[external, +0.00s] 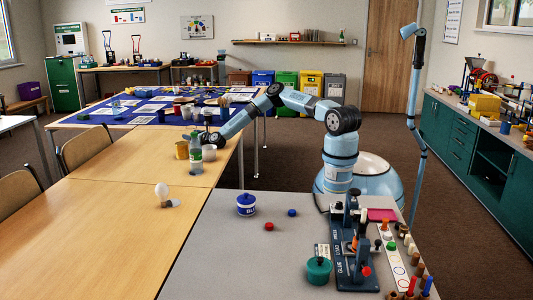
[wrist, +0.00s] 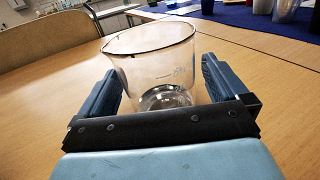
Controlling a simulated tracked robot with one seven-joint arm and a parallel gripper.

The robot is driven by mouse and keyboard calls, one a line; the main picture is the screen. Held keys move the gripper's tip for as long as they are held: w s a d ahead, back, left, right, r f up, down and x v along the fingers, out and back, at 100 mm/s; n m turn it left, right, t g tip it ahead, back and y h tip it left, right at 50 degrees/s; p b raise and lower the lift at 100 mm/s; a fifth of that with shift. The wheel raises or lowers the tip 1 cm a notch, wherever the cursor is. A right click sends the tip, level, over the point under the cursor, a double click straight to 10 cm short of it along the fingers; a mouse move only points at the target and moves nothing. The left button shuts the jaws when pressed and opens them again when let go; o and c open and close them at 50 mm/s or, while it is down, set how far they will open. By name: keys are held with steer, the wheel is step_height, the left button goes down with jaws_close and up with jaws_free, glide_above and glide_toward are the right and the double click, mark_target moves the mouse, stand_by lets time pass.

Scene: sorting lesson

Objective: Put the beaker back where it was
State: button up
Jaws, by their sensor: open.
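The beaker (wrist: 150,68) is clear glass with a dark rim line and faint markings. In the wrist view it stands upright on the wooden table (wrist: 45,120), between the two fingers of my gripper (wrist: 157,75). The fingers are open, one on each side, with a visible gap at least on the right. In the external view my gripper (external: 207,138) is low over the far part of the wooden table, behind a bottle. I cannot make out the beaker clearly there.
A blue mat (external: 110,112) with cards and several items lies beyond. A light bulb (external: 162,191) is nearer. The near wooden tabletop is mostly clear.

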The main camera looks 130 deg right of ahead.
steer(key=shift+r, duration=0.1)
steer(key=v, duration=1.2)
